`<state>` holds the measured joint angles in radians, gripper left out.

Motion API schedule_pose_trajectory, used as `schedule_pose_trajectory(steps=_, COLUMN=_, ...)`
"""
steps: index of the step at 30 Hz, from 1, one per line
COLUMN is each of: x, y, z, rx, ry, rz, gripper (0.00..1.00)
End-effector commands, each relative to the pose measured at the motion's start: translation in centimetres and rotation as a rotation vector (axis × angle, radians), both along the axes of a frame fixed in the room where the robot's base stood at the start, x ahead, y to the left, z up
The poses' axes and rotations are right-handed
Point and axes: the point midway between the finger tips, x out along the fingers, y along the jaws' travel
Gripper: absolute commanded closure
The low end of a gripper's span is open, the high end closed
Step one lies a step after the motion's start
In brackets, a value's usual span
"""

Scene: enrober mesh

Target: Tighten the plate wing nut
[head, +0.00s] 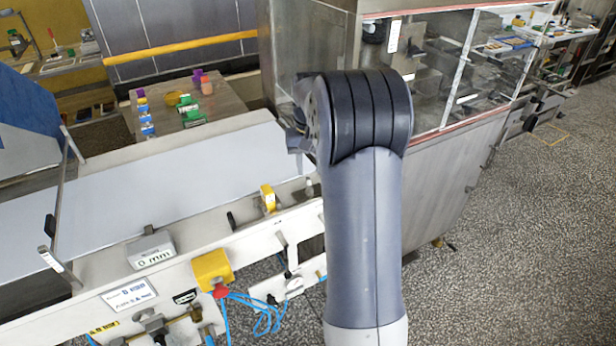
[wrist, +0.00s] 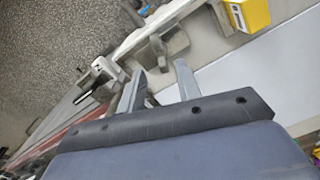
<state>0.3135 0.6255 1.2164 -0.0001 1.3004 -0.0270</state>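My gripper (wrist: 158,78) shows in the wrist view with its two grey fingers apart and nothing visible between them. The fingertips point toward a grey metal bracket (wrist: 168,42) on the pale machine rail. I cannot clearly make out the plate wing nut in either view; small fittings around the bracket are too blurred to tell. A pale fitting with a black lever (wrist: 90,84) lies left of the fingers. In the head view my arm hides most of the gripper and the place behind it, at the right end of the conveyor.
A white conveyor belt (head: 150,195) runs along the machine. A yellow block (head: 268,198) sits on its near rail, left of a small pale knob (head: 309,187). A glazed steel cabinet (head: 440,70) stands behind my arm. The grey floor (head: 520,240) at right is clear.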

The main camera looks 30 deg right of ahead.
Motion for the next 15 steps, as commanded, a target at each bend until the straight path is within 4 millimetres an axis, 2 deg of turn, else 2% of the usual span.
schedule_pose_trajectory(steps=6, x=0.0, y=0.0, z=-3.5, rx=0.001, ry=0.003, rz=0.0, gripper=0.67)
schedule_pose_trajectory(steps=10, x=0.0, y=0.0, z=-4.7, rx=0.0, ry=0.001, rz=0.0, gripper=0.67)
schedule_pose_trajectory(steps=15, x=0.0, y=0.0, z=-5.2, rx=0.0, ry=-0.001, rz=0.0, gripper=0.67)
